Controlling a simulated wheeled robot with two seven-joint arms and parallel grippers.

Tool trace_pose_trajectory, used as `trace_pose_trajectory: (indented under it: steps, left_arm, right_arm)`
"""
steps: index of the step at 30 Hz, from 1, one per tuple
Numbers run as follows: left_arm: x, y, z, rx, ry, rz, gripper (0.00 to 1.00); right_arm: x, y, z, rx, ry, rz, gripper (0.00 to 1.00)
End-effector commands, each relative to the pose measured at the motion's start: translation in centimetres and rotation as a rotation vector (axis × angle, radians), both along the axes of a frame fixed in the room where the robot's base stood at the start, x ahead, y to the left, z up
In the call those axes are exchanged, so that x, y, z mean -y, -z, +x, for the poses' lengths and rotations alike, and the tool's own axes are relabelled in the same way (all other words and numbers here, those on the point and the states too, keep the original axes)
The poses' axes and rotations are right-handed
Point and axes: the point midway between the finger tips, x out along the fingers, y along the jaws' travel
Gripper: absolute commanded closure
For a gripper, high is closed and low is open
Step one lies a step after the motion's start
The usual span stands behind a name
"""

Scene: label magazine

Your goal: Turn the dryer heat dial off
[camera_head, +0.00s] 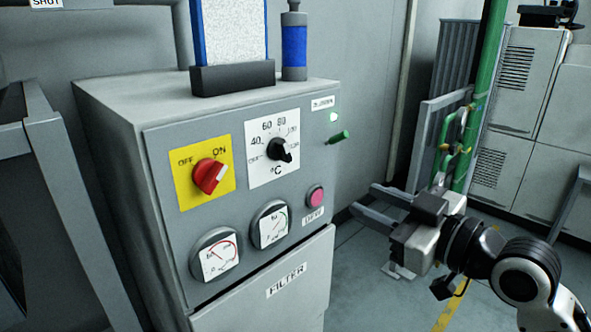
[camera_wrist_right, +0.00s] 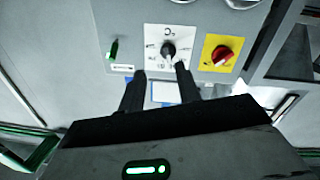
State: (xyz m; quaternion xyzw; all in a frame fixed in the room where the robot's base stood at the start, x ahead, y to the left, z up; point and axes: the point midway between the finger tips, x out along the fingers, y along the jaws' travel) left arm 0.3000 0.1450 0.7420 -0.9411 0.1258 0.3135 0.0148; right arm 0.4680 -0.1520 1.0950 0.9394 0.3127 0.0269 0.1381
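The heat dial (camera_head: 280,150) is a black knob on a white plate marked with a temperature scale and °C, on the front of the grey dryer cabinet (camera_head: 110,105). The light mark on the knob appears to be at its lower right, away from the small label at lower left. In the right wrist view the dial (camera_wrist_right: 168,48) appears upside down, just beyond the fingertips. My right gripper (camera_head: 362,200) is right of the cabinet front, apart from the dial. Its two fingers (camera_wrist_right: 160,68) are spread with nothing between them. My left gripper is not in view.
A red switch (camera_head: 210,176) on a yellow plate is left of the dial. Two gauges (camera_head: 270,225) and a pink button (camera_head: 315,196) are below. A green lever (camera_head: 338,137) sticks out at the right. Open floor lies right of the cabinet.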

Motion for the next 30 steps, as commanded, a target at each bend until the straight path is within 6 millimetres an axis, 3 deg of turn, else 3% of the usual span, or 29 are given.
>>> trace_pose_trajectory:
  steps: [3, 8, 24, 30]
  left_arm:
    - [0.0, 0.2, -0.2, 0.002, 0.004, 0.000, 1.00]
    - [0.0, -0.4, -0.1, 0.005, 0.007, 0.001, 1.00]
    - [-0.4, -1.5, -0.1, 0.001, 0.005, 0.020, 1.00]
    - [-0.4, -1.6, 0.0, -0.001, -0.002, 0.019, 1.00]
  right_arm:
    - [-0.5, -2.6, -0.7, 0.064, -0.052, -0.030, 0.66]
    - [-1.4, -3.3, -0.1, 0.072, -0.066, -0.031, 0.66]
    - [-8.5, -3.3, 8.4, 0.068, -0.063, -0.027, 0.66]
    - [-10.3, -3.2, 10.5, 0.070, -0.063, -0.030, 0.66]
